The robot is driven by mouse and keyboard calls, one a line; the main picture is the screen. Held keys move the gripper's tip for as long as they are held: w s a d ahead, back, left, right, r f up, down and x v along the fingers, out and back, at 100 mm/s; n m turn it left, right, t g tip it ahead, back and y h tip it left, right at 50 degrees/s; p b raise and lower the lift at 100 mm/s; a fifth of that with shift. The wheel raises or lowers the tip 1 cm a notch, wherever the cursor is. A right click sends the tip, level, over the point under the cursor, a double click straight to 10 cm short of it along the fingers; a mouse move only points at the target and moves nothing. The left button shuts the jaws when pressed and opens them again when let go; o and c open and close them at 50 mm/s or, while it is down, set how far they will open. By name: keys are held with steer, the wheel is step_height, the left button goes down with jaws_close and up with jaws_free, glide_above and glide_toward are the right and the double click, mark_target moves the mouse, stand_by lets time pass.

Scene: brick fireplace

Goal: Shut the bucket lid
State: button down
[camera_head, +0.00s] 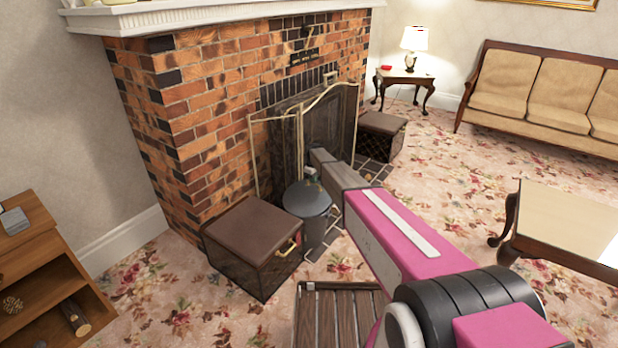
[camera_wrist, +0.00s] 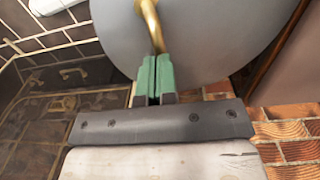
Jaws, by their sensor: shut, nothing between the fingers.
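The bucket (camera_head: 314,232) is a dark grey metal bucket standing by the hearth. Its round grey lid (camera_head: 305,203) covers its top in the head view; whether it sits fully down I cannot tell. In the wrist view the lid (camera_wrist: 218,45) fills the top, with a curved brass handle (camera_wrist: 151,22) in front of it. My gripper (camera_wrist: 154,72) has green fingertips pressed together, at the lower end of the brass handle. I cannot tell whether they touch it. In the head view my gripper (camera_head: 313,173) is just above the lid's far edge, partly hidden by my arm.
A brown-topped box (camera_head: 254,232) with a brass handle stands close left of the bucket. A fireplace screen (camera_head: 300,130) and brick wall (camera_head: 200,120) are behind. A slatted wooden piece (camera_head: 338,318) lies in front. A low table (camera_head: 565,225) is at right; carpet between is free.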

mark_target(314, 187)
steer(key=f, duration=0.1)
steer(key=w+f, duration=0.1)
steer(key=d+f+g, duration=0.1)
steer(key=shift+w+f+y, duration=0.2)
steer(key=shift+w+y, duration=0.05)
steer(key=shift+y, duration=0.15)
steer(key=shift+w+d+f, duration=0.15)
steer(key=shift+w+f, duration=0.1)
steer(key=shift+f, duration=0.75)
step_height(314, 187, up, 14)
steer(key=w+d, duration=0.2)
steer(key=s+d+r+m, duration=0.2)
steer(key=s+d, duration=0.4)
steer(key=s, duration=1.2)
steer(key=s+d+r+m, duration=0.3)
steer(key=s+d+m, duration=0.2)
steer(key=s, duration=1.3)
steer(key=s+d+r+m, duration=0.3)
steer(key=s+d, duration=0.4)
steer(key=s, duration=1.1)
steer(key=shift+s+r+m+t+h, duration=0.2)
steer(key=shift+m+t+h, duration=0.1)
steer(key=shift+m, duration=0.3)
